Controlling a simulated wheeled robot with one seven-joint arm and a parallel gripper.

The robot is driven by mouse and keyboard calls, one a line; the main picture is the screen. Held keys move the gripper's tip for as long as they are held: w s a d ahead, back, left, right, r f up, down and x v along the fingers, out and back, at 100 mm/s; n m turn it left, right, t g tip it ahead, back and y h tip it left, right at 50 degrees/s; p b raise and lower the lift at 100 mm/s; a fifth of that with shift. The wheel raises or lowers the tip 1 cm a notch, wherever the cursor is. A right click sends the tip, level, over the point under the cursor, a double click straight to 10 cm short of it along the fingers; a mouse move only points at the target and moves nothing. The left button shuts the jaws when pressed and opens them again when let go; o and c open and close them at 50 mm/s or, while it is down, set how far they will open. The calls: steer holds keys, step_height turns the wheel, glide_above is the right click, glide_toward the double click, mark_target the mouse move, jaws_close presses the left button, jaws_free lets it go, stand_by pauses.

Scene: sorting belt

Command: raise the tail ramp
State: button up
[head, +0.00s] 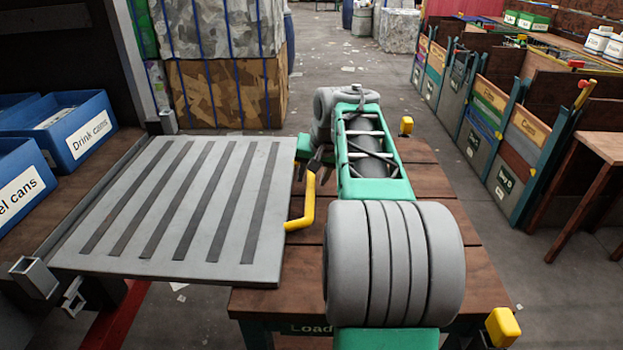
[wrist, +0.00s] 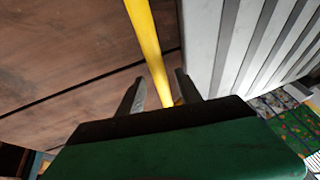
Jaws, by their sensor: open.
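The tail ramp (head: 185,205) is a grey plate with dark stripes. In the head view it lies about flat, from the truck bed at the left to the edge of the wooden loading table. A yellow bar handle (head: 304,212) sticks out from its right edge over the table. My gripper (head: 313,167) is at the far end of this handle, partly hidden by my arm. In the wrist view my open gripper (wrist: 160,88) has the yellow handle (wrist: 147,40) between its two fingers. The striped ramp (wrist: 240,45) is close beside the right finger. I cannot tell whether either finger touches the handle.
Blue bins (head: 75,125) stand on the truck bed at the left. Strapped bales (head: 228,70) stand behind the ramp. The wooden table (head: 290,300) below my arm has yellow corner posts.

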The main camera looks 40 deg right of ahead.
steer(key=shift+w+f, duration=0.15)
steer(key=shift+f, duration=0.2)
jaws_close()
steer(key=shift+r, duration=0.1)
stand_by(1.1)
